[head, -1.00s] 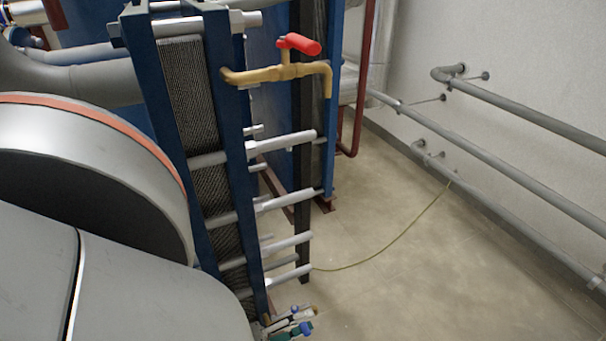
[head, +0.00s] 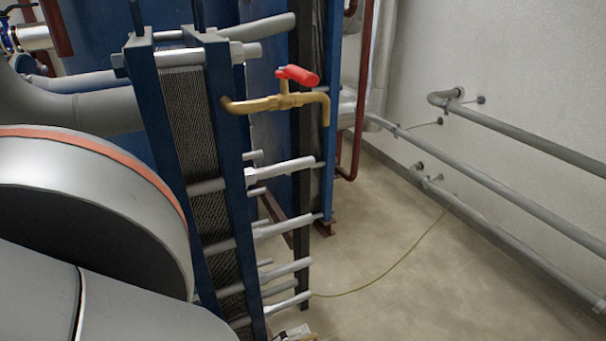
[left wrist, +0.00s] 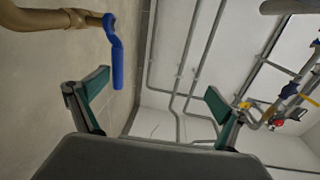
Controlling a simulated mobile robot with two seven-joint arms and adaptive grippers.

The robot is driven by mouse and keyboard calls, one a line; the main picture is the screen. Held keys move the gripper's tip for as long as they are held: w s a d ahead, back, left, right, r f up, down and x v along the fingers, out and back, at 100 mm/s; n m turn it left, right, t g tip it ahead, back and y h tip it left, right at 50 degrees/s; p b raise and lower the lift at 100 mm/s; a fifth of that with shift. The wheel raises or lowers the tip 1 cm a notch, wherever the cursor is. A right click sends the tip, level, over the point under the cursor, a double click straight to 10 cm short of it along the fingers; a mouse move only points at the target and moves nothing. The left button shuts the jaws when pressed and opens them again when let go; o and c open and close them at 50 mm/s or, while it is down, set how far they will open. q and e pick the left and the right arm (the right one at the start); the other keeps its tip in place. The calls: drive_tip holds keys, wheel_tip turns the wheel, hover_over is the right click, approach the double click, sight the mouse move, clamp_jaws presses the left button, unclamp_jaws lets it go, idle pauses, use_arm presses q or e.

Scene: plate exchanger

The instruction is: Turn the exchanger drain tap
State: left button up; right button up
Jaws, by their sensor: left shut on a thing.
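In the left wrist view a tap with a blue lever handle (left wrist: 117,60) on a brass pipe (left wrist: 50,17) shows at upper left. My left gripper (left wrist: 158,82), with teal finger pads, is at this handle. Its fingers stand well apart, with the handle close beside the left-hand pad. In the head view a brass tap with a red handle (head: 297,75) sticks out from the upper part of the plate exchanger (head: 190,125). My right gripper is in neither view.
Several metal tie rods (head: 280,170) stick out from the exchanger's side. Grey pipes (head: 490,185) run along the right wall.

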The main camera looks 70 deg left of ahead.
use_arm(q)
drive_tip(key=shift+s, duration=2.6)
drive_tip(key=shift+s+r, duration=0.35)
drive_tip(key=shift+s, duration=0.3)
drive_tip(key=shift+s+r, duration=0.35)
drive_tip(key=shift+s, duration=0.25)
drive_tip(key=c, duration=1.6)
drive_tip(key=shift+s+f, duration=0.25)
drive_tip(key=shift+s, duration=0.45)
